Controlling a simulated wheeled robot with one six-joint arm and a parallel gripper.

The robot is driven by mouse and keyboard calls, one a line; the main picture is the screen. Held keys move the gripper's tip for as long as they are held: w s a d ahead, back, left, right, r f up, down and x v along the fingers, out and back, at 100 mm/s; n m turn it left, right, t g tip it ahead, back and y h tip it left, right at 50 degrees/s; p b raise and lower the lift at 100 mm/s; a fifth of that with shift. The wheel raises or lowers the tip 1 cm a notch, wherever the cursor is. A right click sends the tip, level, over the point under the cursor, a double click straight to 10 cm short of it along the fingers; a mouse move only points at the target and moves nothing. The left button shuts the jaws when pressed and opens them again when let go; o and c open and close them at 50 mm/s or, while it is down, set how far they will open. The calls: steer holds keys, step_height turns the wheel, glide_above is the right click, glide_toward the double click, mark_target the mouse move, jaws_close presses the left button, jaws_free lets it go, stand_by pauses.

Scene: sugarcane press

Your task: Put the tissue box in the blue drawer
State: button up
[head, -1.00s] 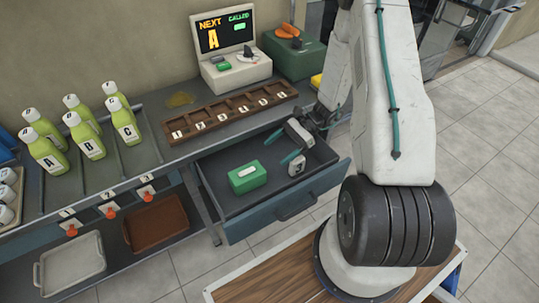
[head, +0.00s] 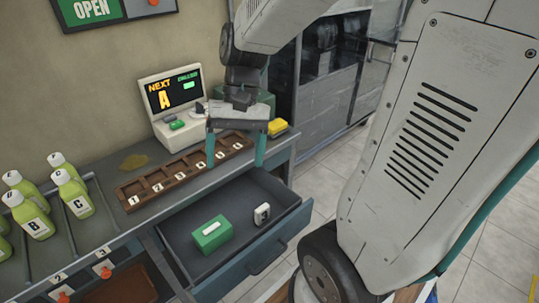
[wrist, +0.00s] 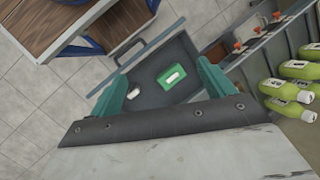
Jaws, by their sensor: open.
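The green tissue box (head: 212,234), with a white strip on top, lies inside the open blue drawer (head: 262,252). In the wrist view the tissue box (wrist: 172,76) shows between the fingertips but farther off, on the drawer floor. My gripper (head: 236,160) is open and empty. It is raised above the counter's slotted wooden tray, clear of the tissue box. Its two green fingers point down.
A small white object (head: 262,213) lies in the drawer beside the box. The wooden tray (head: 128,193) with numbered slots, a display terminal (head: 170,98) and a yellow item (head: 277,127) are on the counter. Green bottles (head: 72,192) stand at left.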

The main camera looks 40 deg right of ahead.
steer(key=s+r+n+t+h, duration=0.3)
steer(key=s+r+n+h, duration=0.1)
steer(key=s, duration=0.6)
steer(key=shift+s+r+t, duration=0.15)
steer(key=shift+r+t, duration=0.25)
steer(key=shift+r, duration=0.4)
